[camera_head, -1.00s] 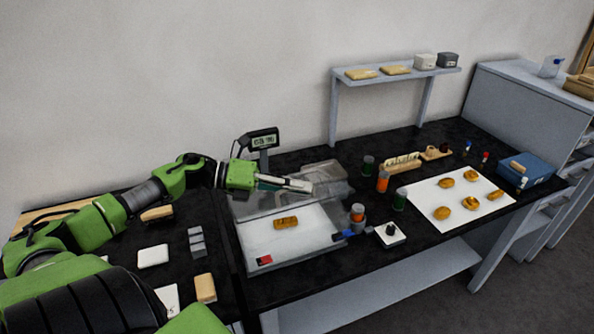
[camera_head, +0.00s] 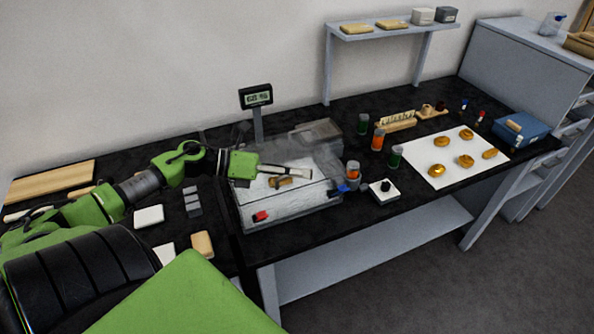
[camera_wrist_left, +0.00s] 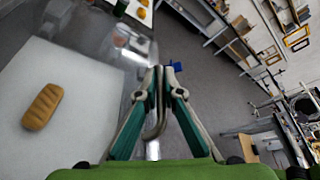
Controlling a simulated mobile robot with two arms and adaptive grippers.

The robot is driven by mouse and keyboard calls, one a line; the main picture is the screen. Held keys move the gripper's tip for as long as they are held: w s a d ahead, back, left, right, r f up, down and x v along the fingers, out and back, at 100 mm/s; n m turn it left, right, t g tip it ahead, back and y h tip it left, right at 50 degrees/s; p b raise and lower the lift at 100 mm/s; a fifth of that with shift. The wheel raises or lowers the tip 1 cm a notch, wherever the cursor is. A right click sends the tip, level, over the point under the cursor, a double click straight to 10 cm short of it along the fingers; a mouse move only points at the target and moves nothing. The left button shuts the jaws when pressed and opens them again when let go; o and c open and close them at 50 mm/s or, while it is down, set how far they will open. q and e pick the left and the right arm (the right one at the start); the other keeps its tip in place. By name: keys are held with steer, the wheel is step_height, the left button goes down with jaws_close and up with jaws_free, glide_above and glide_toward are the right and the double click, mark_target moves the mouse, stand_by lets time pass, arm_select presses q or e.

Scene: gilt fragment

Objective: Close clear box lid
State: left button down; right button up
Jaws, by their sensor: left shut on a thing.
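The clear box (camera_head: 290,218) stands on the black bench, with a white floor and a gold-brown piece (camera_head: 284,182) inside; the piece also shows in the left wrist view (camera_wrist_left: 43,106). Its clear lid (camera_head: 318,150) is hard to make out against the box, and its exact angle cannot be told. My left gripper (camera_head: 310,172) is over the box, pointing right, just above the piece in the head view. My right gripper is not in view.
A display on a post (camera_head: 256,97) stands behind the box. An orange-topped jar (camera_head: 352,172), a blue-tipped item (camera_head: 341,188) and a white block with a black knob (camera_head: 384,190) are close to its right side. A white sheet (camera_head: 440,160) with several gold pieces lies farther right.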

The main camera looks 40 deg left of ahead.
arm_select(q)
steer(key=shift+s+d+f, duration=0.1)
steer(key=shift+f, duration=0.2)
steer(key=c, duration=2.5)
jaws_free()
step_height(320, 180, up, 4)
glide_above(253, 187)
steer(key=shift+f, duration=0.15)
